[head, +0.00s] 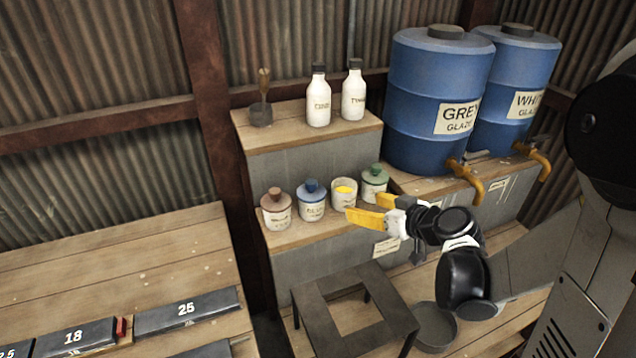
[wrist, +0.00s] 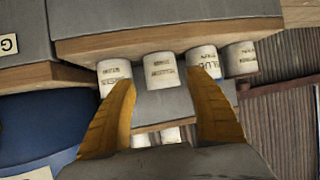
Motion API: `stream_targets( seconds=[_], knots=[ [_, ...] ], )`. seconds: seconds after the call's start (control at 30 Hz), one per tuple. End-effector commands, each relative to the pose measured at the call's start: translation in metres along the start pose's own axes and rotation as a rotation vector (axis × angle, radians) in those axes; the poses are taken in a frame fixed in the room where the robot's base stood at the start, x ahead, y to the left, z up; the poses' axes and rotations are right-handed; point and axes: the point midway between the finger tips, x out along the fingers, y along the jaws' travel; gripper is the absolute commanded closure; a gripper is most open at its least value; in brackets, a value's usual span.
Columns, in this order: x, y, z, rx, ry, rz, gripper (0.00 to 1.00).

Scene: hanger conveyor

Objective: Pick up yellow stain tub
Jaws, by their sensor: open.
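In the wrist view, which looks turned over, the yellow tub (wrist: 160,70) appears between my fingertips (wrist: 163,82), with a gap visible on both sides. How far the fingertips are from it is hard to tell.
A brown-lidded tub (head: 277,212) ends the row at left. Two white bottles (head: 318,100) and a brush pot (head: 261,112) stand on the step above. Blue barrels (head: 430,100) with yellow taps (head: 470,186) are at right. A dark stool (head: 352,318) stands below.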

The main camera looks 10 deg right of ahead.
Motion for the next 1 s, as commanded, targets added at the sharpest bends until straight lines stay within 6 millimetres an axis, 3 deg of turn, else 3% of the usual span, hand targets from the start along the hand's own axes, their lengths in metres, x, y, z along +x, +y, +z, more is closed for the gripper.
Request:
stream_targets(
  seconds=[0.23, 0.47, 0.7, 0.97, 1.0],
  knots=[
    [0.041, -0.001, 0.002, -0.001, -0.001, -0.002, 0.37],
    [0.061, -0.002, -0.002, 0.000, -0.001, -0.001, 0.37],
    [0.098, -0.003, -0.007, -0.001, -0.002, -0.002, 0.37],
    [0.103, -0.002, -0.009, 0.001, -0.002, 0.000, 0.37],
    [0.103, -0.002, -0.009, 0.001, -0.002, 0.000, 0.45]
  ],
)
